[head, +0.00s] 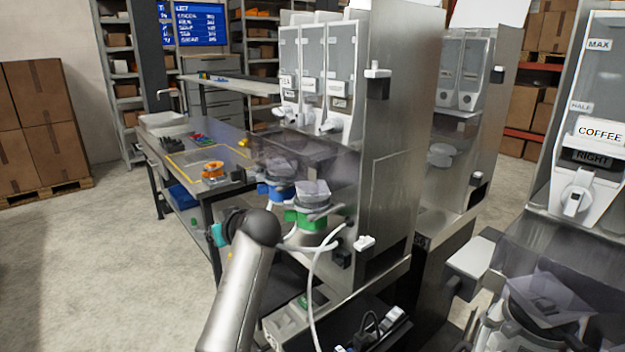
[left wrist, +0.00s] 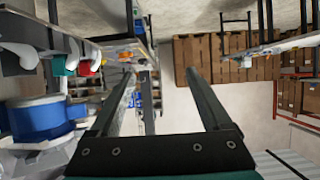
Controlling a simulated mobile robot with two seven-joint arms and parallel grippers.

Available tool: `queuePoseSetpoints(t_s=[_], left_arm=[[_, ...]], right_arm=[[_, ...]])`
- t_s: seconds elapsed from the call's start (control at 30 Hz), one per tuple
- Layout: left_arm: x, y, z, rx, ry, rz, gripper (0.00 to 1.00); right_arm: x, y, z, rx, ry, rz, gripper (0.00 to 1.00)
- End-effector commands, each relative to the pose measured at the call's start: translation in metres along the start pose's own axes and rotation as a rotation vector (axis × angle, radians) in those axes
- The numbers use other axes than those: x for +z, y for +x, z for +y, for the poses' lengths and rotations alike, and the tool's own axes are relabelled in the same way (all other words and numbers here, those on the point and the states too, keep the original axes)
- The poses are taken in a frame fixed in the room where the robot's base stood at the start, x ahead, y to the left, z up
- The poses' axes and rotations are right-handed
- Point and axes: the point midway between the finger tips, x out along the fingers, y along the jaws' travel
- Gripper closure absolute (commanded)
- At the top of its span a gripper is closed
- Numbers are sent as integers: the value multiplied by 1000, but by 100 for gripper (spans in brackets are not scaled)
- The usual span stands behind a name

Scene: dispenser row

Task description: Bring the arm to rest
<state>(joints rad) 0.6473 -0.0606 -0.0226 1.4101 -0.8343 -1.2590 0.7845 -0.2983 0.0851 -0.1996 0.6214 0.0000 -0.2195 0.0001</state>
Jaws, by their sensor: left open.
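My left arm (head: 238,290) comes up from the bottom of the head view, bent at a dark rounded joint beside the dispenser row. Its left gripper (left wrist: 160,75) shows in the left wrist view with two dark fingers spread wide apart. Nothing is between the fingers, and they touch nothing that I can see. In the head view only a small teal and dark part of the hand shows left of the joint; the fingers cannot be made out there. My right gripper is in neither view.
The steel dispenser housing (head: 395,130) stands just right of the arm, with blue (head: 277,190) and green (head: 300,218) collared parts close by. A coffee dispenser (head: 592,150) is at far right. A workbench (head: 180,150) stands behind. Open floor (head: 130,270) lies to the left.

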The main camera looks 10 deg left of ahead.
Motion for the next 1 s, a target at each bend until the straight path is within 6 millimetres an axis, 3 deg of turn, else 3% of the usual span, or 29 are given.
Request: queuePoseSetpoints(t_s=[0.17,0.27,0.47,0.6,0.8,1.0], left_arm=[[56,-1,-23,20,80,-88,18],[100,-9,-42,51,153,-164,18],[181,-40,-83,145,313,-315,18],[231,-74,-111,233,432,-418,18],[284,-132,-149,380,589,-550,18],[311,-179,-174,496,692,-634,18]], right_arm=[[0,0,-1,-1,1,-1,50],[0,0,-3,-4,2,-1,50],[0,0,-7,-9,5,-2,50],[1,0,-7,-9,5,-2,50],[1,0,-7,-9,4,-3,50],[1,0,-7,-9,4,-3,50]])
